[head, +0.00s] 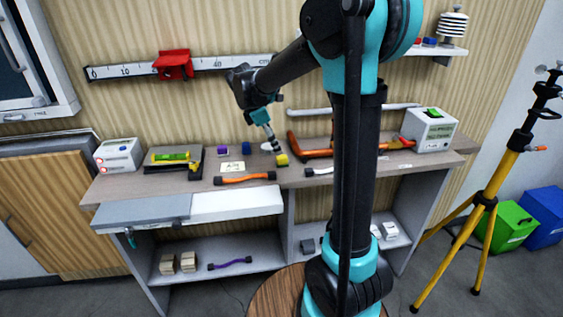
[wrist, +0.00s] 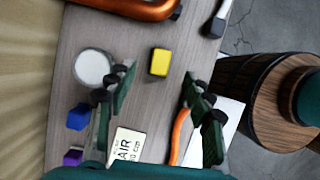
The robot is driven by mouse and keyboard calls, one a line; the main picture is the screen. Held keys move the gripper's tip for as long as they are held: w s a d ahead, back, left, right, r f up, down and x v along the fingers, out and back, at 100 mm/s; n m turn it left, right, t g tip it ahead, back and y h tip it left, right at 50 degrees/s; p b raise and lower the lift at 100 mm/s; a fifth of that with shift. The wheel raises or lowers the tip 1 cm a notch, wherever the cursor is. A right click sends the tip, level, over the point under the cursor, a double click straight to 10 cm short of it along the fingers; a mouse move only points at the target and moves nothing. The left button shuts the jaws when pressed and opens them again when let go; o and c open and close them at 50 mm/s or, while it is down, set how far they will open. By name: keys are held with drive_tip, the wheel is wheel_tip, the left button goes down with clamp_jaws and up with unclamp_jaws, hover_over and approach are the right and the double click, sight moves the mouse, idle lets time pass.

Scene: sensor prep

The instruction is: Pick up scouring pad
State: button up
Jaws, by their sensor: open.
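A small yellow block (wrist: 160,62), which I take to be the scouring pad, lies on the wooden worktop. My gripper (head: 269,137) hangs above the worktop, a little left of and behind the block. In the wrist view my gripper (wrist: 161,88) is open and empty, with its two dark green fingers wide apart. The block shows just beyond the fingertips, between their lines, and is not touched.
A round white-topped object (wrist: 93,66) stands close to the left finger. A blue cube (wrist: 78,117), a purple cube (wrist: 72,157) and a label card (wrist: 129,143) lie nearby. An orange-handled tool (head: 245,179) lies in front, and an orange frame tool (head: 309,152) behind right.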

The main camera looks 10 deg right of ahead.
sight(282, 157)
drive_tip(key=shift+x, duration=3.4)
drive_tip(key=shift+c, duration=0.2)
clamp_jaws()
